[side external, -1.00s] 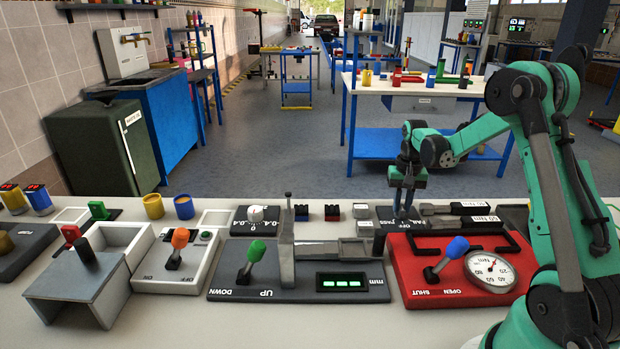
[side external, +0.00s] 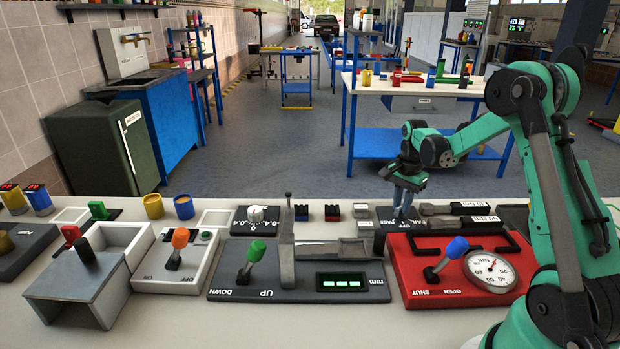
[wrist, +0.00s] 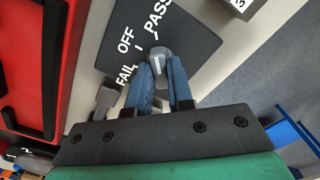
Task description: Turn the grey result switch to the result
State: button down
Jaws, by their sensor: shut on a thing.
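The grey result switch (wrist: 159,60) sits on a dark plate (wrist: 190,40) lettered FAIL, OFF and PASS in the wrist view. My gripper (wrist: 163,80) has its two blue fingers shut on the switch's grey handle, one on each side. The handle's tip shows beyond the fingers, near OFF and the PASS tick. I cannot tell exactly which label it points at. In the side view, my gripper (side external: 404,208) reaches down onto the plate at the back of the bench, and the fingers hide the switch.
A red base (side external: 410,280) with a blue-knobbed lever (side external: 455,248) and a round gauge (side external: 490,270) stands in front of the plate. Grey wrenches (side external: 460,208) lie to its right. The sliding jack (side external: 287,250) with its green lever (side external: 256,249) stands to the left.

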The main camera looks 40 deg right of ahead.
jog(key=shift+d+m, duration=0.1)
jog(key=shift+m, duration=0.2)
jog(key=c, duration=0.8)
grip_release()
jog(key=shift+r, duration=0.15)
jog(key=shift+r, duration=2.7)
